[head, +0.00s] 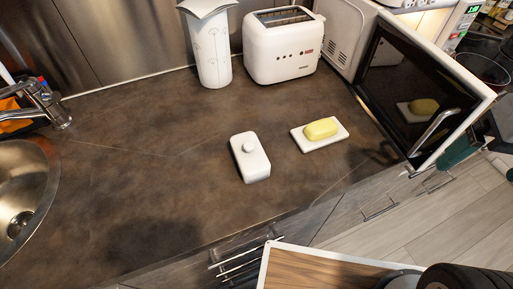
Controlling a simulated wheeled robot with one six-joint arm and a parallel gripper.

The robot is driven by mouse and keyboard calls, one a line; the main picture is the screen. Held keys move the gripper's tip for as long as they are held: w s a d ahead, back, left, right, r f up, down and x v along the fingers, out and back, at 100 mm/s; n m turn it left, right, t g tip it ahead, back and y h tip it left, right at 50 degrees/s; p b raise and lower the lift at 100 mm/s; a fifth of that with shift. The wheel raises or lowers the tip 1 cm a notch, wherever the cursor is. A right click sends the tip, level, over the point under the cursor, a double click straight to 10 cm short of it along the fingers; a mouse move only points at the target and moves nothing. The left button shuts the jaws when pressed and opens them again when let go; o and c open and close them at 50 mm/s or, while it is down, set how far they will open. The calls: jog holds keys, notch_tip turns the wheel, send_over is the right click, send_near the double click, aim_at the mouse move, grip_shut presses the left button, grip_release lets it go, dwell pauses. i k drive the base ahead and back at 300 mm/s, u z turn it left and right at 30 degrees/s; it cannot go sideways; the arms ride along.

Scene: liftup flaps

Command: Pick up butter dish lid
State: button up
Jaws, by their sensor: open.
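The butter dish lid (249,158) is a white box-shaped cover with a small round knob on top. It sits on the dark countertop, near the middle of the head view, apart from the dish. The butter dish base (337,139) is a flat white plate to its right. A yellow block of butter (320,128) lies uncovered on that plate. I cannot make out my gripper in this view.
A white toaster (283,48) and a white canister (208,45) stand at the back. A microwave with its dark door (413,85) swung open is at the right. A sink (22,195) is at the left. The counter (150,150) left of the lid is clear.

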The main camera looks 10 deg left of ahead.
aim_at(253, 165)
jog(key=z, duration=1.9)
jog(key=k, duration=1.3)
jog(key=u, duration=0.55)
